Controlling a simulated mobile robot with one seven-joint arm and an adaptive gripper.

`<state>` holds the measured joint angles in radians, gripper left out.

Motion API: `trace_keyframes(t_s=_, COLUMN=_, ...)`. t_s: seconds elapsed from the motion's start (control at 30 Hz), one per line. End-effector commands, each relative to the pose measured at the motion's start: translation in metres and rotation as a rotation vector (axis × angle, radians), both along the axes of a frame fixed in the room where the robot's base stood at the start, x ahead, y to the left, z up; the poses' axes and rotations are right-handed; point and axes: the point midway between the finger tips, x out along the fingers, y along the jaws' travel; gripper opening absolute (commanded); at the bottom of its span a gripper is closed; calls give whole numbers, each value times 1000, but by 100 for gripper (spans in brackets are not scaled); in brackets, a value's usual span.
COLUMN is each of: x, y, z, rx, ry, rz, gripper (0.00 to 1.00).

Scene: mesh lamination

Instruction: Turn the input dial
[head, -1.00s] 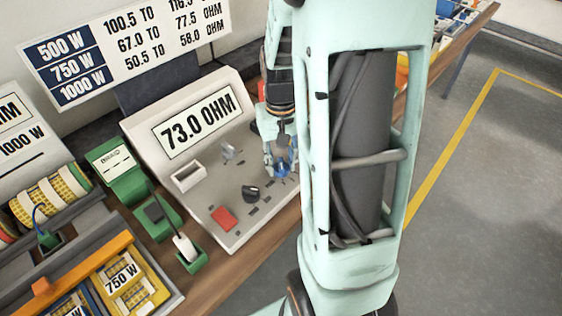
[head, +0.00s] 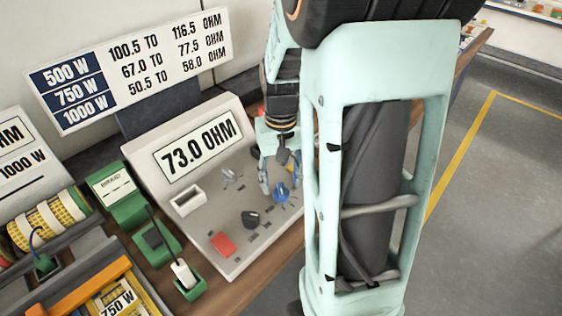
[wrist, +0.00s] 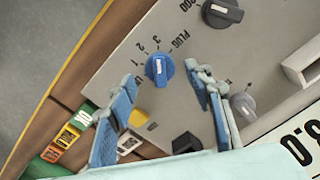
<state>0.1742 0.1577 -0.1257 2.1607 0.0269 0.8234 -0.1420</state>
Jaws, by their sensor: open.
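A blue dial (wrist: 160,68) with a white pointer line sits on the sloped grey panel, among marks reading 1, 2, 3 and PLUG. Its pointer appears to face roughly the 3. I cannot read the word "input" on it. It also shows in the head view (head: 281,191). My gripper (wrist: 163,82) is open, its blue-padded fingers apart on either side of the blue dial in the wrist view. In the head view my gripper (head: 280,178) is over the dial, with the fingertips seemingly clear of it and nothing held.
The display (head: 198,143) reads 73.0 OHM. A red button (head: 222,244) and green holders (head: 122,186) stand to the left.

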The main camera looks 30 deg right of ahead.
Motion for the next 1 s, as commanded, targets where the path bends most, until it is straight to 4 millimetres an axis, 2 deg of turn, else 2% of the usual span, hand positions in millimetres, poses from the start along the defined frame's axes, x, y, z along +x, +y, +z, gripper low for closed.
trace_keyframes(t_s=0.03, x=2, y=0, z=13, rx=-1, ry=-7, rz=0, gripper=47)
trace_keyframes(t_s=0.2, x=1, y=0, z=49, rx=-1, ry=-5, rz=-1, gripper=47)
trace_keyframes(t_s=0.4, x=1, y=0, z=80, rx=-1, ry=-3, rz=-1, gripper=47)
trace_keyframes(t_s=0.6, x=0, y=0, z=90, rx=0, ry=0, rz=-1, gripper=47)
trace_keyframes(t_s=1.0, x=0, y=0, z=90, rx=-1, ry=0, rz=0, gripper=47)
